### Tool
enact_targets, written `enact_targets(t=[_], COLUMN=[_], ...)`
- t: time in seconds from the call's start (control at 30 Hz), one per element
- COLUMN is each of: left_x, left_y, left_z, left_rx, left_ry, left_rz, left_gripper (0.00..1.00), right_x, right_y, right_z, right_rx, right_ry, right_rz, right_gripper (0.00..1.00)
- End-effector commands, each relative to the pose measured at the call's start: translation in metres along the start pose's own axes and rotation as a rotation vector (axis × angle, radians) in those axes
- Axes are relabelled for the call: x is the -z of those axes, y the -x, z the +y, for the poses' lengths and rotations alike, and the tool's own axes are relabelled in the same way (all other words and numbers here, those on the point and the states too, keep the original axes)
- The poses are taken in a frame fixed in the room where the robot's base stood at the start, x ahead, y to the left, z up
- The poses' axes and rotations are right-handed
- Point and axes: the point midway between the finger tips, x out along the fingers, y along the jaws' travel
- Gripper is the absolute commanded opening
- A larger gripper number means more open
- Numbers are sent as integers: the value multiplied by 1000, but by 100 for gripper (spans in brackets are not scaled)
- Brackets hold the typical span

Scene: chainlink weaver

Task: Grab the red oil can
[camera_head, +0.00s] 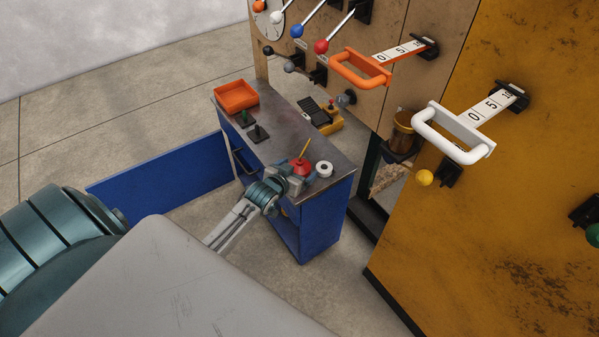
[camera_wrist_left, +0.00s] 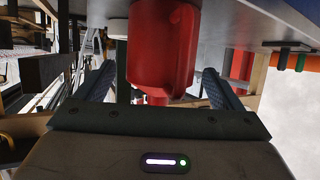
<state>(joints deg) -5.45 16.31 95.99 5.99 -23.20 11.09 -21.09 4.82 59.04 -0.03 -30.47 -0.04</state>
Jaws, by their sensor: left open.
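The red oil can (camera_head: 300,168) stands on the metal top of the blue workbench (camera_head: 272,140), near its front right end, with a thin yellow spout pointing up. My left gripper (camera_head: 296,182) is at the can, and its wrist hides part of the can's lower body. In the left wrist view the can (camera_wrist_left: 160,45) appears upside down between the two spread fingers of the left gripper (camera_wrist_left: 157,82). Gaps show between the can and each finger, so the jaws are open around it. My right gripper is not in view.
A white tape roll (camera_head: 324,169) lies just right of the can. A wooden panel with levers and an orange cabinet (camera_head: 510,200) with a white handle (camera_head: 452,133) are at the right.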

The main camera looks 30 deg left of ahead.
Motion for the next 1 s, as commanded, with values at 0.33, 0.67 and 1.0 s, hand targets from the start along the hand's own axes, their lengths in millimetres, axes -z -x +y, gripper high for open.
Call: enact_targets(t=[0.33,0.67,1.0], left_x=[0,3,36], left_y=[0,1,14], left_z=[0,0,0], left_rx=[0,0,-1], left_ry=[0,0,-2], left_rz=[0,2,6], left_gripper=[37,30,30], right_x=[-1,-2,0], right_y=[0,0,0], right_z=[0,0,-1], right_rx=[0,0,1], right_ry=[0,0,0], right_rz=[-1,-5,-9], right_gripper=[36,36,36])
